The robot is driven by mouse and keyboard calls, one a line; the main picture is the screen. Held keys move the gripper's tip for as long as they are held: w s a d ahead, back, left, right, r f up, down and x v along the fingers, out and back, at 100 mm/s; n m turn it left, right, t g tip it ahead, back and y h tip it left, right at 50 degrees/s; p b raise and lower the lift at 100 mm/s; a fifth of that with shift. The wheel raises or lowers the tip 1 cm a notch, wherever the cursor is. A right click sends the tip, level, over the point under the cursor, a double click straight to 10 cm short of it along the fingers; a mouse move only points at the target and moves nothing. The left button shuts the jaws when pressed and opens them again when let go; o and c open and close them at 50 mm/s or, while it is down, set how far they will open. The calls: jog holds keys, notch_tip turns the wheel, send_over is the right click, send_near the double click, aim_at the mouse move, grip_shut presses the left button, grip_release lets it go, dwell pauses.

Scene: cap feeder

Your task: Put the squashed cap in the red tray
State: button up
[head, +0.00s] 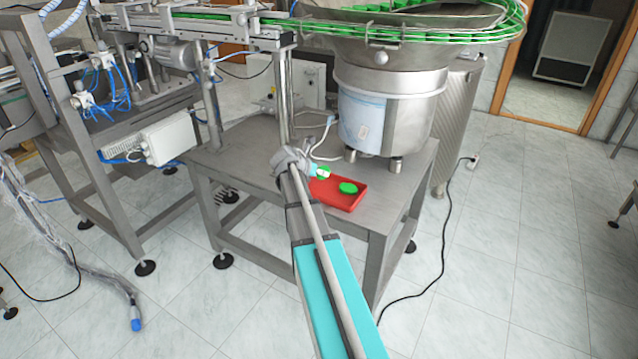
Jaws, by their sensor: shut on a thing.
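The red tray (345,203) lies on the grey metal table below the feeder bowl. One green cap (348,188) is in the tray, towards its right side. My gripper (321,173) is over the left back part of the tray, partly hidden by my own wrist. It is shut on a second green cap (325,169), of which only a small part shows. Whether this held cap touches the tray floor cannot be told. At this size I cannot tell which cap is squashed.
The steel feeder bowl (388,100) stands on the table (262,165) just behind the tray. A metal post (284,95) rises left of my gripper, under the conveyor (190,27) carrying green caps. Bare tabletop shows left of the tray and at its right.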

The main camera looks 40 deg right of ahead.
jog(key=shift+f, duration=0.1)
jog(key=shift+w+d+f+b, duration=0.25)
jog(key=shift+w+f+b, duration=0.1)
jog(key=shift+f+b, duration=0.2)
notch_tip(320, 180, down, 3)
jog(key=b, duration=0.3)
jog(key=shift+r, duration=0.15)
jog(key=shift+f, duration=0.3)
jog(key=shift+f+b, duration=0.3)
jog(key=shift+b, duration=0.25)
jog(key=o, duration=0.8)
jog(key=shift+o, duration=0.2)
